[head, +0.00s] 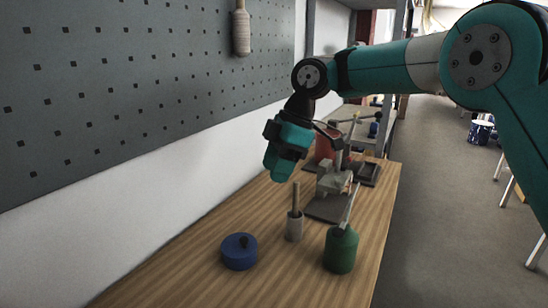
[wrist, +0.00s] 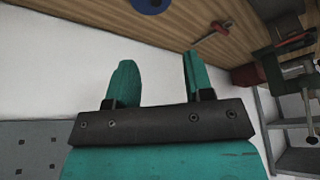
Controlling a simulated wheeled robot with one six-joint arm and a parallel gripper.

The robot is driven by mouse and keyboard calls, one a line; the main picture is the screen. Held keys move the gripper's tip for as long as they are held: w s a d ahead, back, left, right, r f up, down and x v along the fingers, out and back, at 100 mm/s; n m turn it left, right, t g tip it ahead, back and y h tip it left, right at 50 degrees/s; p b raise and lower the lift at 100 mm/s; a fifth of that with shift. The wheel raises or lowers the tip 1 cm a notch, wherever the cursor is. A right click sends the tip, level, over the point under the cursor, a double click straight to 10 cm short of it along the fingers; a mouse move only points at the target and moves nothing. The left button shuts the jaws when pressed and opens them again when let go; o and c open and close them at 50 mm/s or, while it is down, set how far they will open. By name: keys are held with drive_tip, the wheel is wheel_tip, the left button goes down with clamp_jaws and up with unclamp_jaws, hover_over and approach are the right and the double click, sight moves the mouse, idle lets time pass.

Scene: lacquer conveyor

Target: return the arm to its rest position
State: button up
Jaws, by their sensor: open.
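My gripper (head: 275,170) hangs at the end of my teal arm, above the wooden bench and near the white wall in the head view. In the wrist view my gripper (wrist: 157,75) shows two teal fingers spread apart with nothing between them. Beyond the fingers are the white wall and the bench (wrist: 185,20). The gripper touches nothing that I can see.
On the bench (head: 185,270) stand a blue lidded pot (head: 239,253), a light holder with a wooden stick (head: 294,226) and a green bottle (head: 340,252). A grey vise-like device (head: 332,180) stands behind them. A pegboard (head: 130,75) covers the wall. Open floor (head: 440,200) lies right.

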drive_tip(key=s+d+m, duration=0.4)
drive_tip(key=s, duration=0.5)
drive_tip(key=s+d+f+m+t, duration=0.1)
drive_tip(key=s+d+m, duration=0.3)
drive_tip(key=s, duration=0.6)
drive_tip(key=s+d+m, duration=0.5)
drive_tip(key=s+m, duration=0.1)
drive_tip(key=s, duration=0.4)
drive_tip(key=shift+s+f, duration=0.2)
drive_tip(key=shift+f, duration=0.15)
